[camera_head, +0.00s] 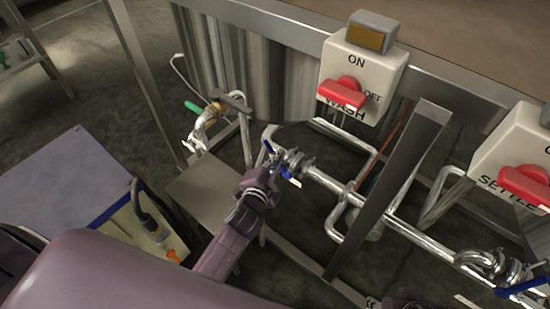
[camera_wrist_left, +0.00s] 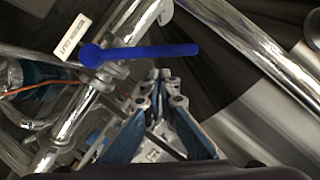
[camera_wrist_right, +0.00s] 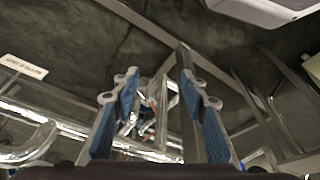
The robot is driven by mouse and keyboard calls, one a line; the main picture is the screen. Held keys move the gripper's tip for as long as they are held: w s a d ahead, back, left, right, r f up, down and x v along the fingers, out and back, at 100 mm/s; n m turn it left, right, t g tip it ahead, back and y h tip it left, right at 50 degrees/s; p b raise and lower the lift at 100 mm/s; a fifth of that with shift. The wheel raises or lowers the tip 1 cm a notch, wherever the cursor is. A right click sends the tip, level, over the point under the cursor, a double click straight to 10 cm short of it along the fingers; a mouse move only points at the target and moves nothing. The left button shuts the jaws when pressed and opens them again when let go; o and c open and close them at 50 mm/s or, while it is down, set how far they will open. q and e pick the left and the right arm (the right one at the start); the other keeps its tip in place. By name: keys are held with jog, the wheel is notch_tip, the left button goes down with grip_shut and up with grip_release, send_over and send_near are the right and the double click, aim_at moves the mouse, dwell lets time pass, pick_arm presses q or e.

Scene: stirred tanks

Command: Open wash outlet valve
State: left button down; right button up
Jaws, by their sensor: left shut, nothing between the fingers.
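The blue valve handle (camera_head: 268,147) sits on the steel pipe below the WASH switch box (camera_head: 345,85). In the left wrist view the blue handle (camera_wrist_left: 150,53) lies nearly level across the picture, just beyond the fingertips, with a white label (camera_wrist_left: 74,38) at its left end; the label is too small to read. My left gripper (camera_head: 272,168) is at this valve, its fingers (camera_wrist_left: 165,88) shut with nothing between them. Whether they touch the handle I cannot tell. My right gripper (camera_wrist_right: 160,90) is open and empty, away from this valve.
A second blue handle (camera_head: 522,287) is on the pipe at the lower right, below the SETTLE box (camera_head: 515,155). A green-handled valve (camera_head: 193,107) is left of the wash valve. A slanted steel frame post (camera_head: 395,180) stands to the right. A grey-blue cart top (camera_head: 70,195) is at left.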

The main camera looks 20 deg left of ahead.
pick_arm(q)
jog(key=shift+a+f, duration=0.3)
jog(key=shift+a, duration=0.2)
pick_arm(e)
jog(key=shift+s+r, duration=0.1)
jog(key=shift+r, duration=0.45)
pick_arm(q)
jog(key=shift+w+a+f+n+g+h+p, duration=0.15)
jog(key=shift+w+a+f+n+h+p, duration=0.15)
jog(key=shift+a+f+p, duration=0.45)
jog(key=shift+w+a+f+n+g+h+p, duration=0.1)
jog(key=shift+w+a+f+n+g+p, duration=0.1)
jog(key=shift+a+n+p, duration=0.6)
jog(key=shift+w+a+f+g+h+p, duration=0.2)
jog(key=shift+a+f+p, duration=0.3)
jog(key=shift+p, duration=0.55)
pick_arm(e)
jog(key=s+f+g, duration=0.1)
jog(key=s+f, duration=0.2)
jog(key=f, duration=1.5)
jog(key=shift+s+d, duration=0.15)
jog(key=shift+s, duration=0.05)
